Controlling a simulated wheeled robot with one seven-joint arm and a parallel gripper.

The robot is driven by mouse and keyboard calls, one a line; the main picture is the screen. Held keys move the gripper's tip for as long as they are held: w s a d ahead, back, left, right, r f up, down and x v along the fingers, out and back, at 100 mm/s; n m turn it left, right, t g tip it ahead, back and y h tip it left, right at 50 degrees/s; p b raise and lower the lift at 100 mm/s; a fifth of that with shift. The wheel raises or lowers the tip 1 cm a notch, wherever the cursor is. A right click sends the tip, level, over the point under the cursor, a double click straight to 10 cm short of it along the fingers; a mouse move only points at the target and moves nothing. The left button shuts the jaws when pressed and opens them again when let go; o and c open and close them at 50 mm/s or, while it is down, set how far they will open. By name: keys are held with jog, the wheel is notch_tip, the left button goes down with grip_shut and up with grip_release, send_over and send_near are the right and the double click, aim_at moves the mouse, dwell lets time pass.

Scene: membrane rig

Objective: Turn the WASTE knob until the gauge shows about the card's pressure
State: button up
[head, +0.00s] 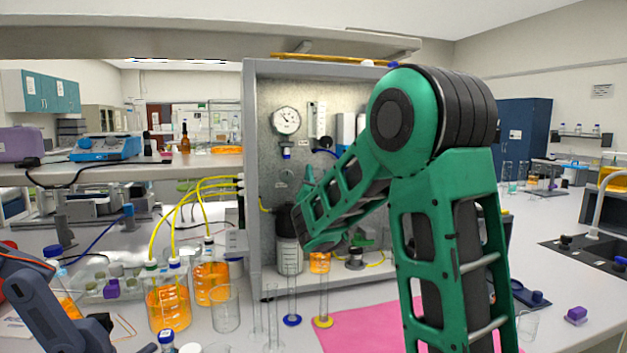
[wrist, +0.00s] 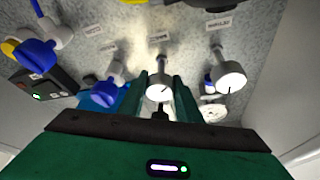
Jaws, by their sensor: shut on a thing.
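In the wrist view, my gripper (wrist: 159,98) has its two green fingers on either side of a white round knob (wrist: 159,87) with a dark mark on its face. The fingers are shut on this knob. A small label (wrist: 158,38) sits above it on the panel, too blurred to read surely. In the head view, the round white gauge (head: 286,120) hangs on the grey panel with a dark needle, too small to read. My green arm covers the right part of the panel, and the knob in my grip is hidden there. I cannot make out the pressure card.
A second white knob (wrist: 229,76) stands to the right and a blue-handled valve (wrist: 104,93) to the left, both close to my fingers. Yellow tubes (head: 192,205) run to orange-filled bottles (head: 168,306) at the left.

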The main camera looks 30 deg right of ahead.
jog(key=m+g+h, duration=0.1)
jog(key=m, duration=0.2)
jog(key=m+g+h, duration=0.1)
jog(key=m, duration=0.2)
jog(key=shift+a+m+g, duration=0.1)
jog(key=shift+m+g, duration=0.2)
jog(key=m+g, duration=0.1)
jog(key=m, duration=0.2)
jog(key=m+g, duration=0.1)
jog(key=m, duration=0.2)
jog(key=shift+g, duration=0.3)
jog(key=shift+f, duration=0.1)
jog(key=o, duration=1)
jog(key=shift+o, duration=0.2)
jog(key=shift+s+a, duration=0.25)
jog(key=shift+s, duration=0.1)
jog(key=v, duration=0.9)
jog(key=shift+s+a, duration=0.25)
